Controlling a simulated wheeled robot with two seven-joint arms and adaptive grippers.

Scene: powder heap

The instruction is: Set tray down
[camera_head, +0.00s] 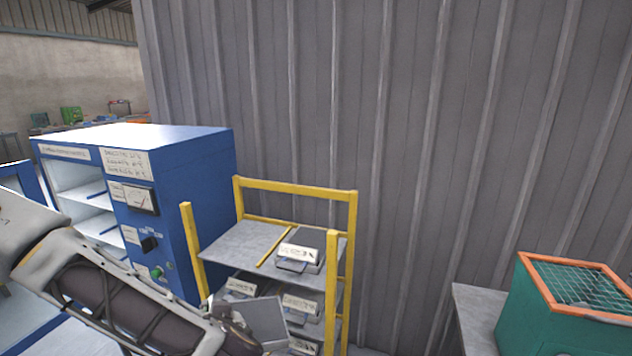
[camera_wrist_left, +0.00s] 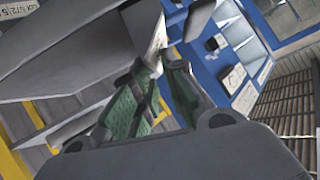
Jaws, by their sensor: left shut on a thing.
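My left gripper (camera_head: 238,330) reaches in from the lower left to the yellow-framed rack (camera_head: 296,188). It is shut on a grey tray (camera_head: 264,322), which is tilted in the head view, in front of the rack's lower shelves. In the left wrist view the fingers of the left gripper (camera_wrist_left: 165,72) are close together, with a grey panel (camera_wrist_left: 70,52) beside them. I cannot tell whether the held tray touches a shelf. A labelled box-like tray (camera_head: 298,252) sits on the right of the rack's top shelf (camera_head: 238,245). My right gripper is out of view.
Several labelled trays (camera_head: 300,304) sit on the lower shelves. A blue cabinet (camera_head: 205,190) with an open front stands left of the rack. A corrugated wall (camera_head: 400,120) is behind. A green bin with an orange rim (camera_head: 570,264) stands at the right. The top shelf's left part is bare.

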